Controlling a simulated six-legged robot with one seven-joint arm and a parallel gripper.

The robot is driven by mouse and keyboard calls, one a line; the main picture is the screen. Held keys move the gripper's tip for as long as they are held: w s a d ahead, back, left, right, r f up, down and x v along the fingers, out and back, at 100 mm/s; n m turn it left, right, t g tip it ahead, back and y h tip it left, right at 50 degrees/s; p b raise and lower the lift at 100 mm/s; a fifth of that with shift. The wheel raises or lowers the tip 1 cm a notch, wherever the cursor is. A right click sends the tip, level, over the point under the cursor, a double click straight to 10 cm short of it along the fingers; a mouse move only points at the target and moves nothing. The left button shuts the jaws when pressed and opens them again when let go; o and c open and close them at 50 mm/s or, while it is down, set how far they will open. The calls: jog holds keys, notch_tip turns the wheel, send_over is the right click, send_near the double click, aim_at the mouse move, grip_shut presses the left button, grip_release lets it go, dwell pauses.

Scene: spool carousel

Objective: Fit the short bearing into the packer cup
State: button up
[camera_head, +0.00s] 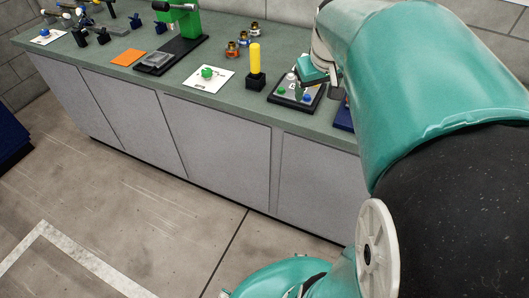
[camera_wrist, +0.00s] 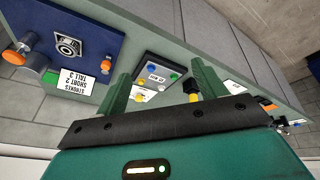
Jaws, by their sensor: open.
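A blue board (camera_wrist: 110,38) lies at the left in the wrist view, with a square metal socket (camera_wrist: 68,46), likely the packer cup, and a label reading strokes, short 2, tall 3. In the head view only the board's edge (camera_head: 343,117) shows.
A grey panel (camera_wrist: 151,71) with coloured knobs lies below my gripper. A yellow cylinder (camera_head: 255,58) stands upright in a black block (camera_head: 256,82) to its left. A green press (camera_head: 190,25), an orange pad (camera_head: 128,57) and a white card (camera_head: 198,84) are further left.

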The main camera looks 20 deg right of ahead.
jog(key=s+a+f+t+y, duration=0.1)
jog(key=s+a, duration=0.5)
jog(key=a, duration=0.3)
jog(key=s+a+f+n, duration=0.1)
jog(key=s+a, duration=0.5)
jog(key=a, duration=0.3)
jog(key=shift+s+a+t+y, duration=0.35)
jog(key=shift+a+t+y, duration=0.05)
jog(key=shift+d, duration=0.1)
